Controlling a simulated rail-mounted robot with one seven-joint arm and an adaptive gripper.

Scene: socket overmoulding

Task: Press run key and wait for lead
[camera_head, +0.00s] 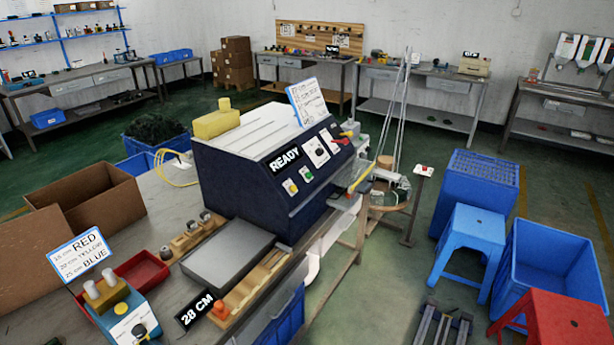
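The dark blue machine (240,185) stands on the workbench, with a lit display (285,158) reading READY on its sloped front. Which one is the run key I cannot read. A white plate with a dark knob (317,151) is to their right. A second display (196,310) reads 28 CM. Yellow cable (178,172) loops at the machine's left side; no loose cut lead can be made out. My gripper is not in view.
A sign (80,254) lists 15 cm RED, 20 cm YELLOW, 25 cm BLUE. A grey plate (229,254), a red tray (140,273) and a small blue device (126,315) crowd the bench front. Blue stool (468,235), blue crate (551,265) and red stool (560,318) stand right.

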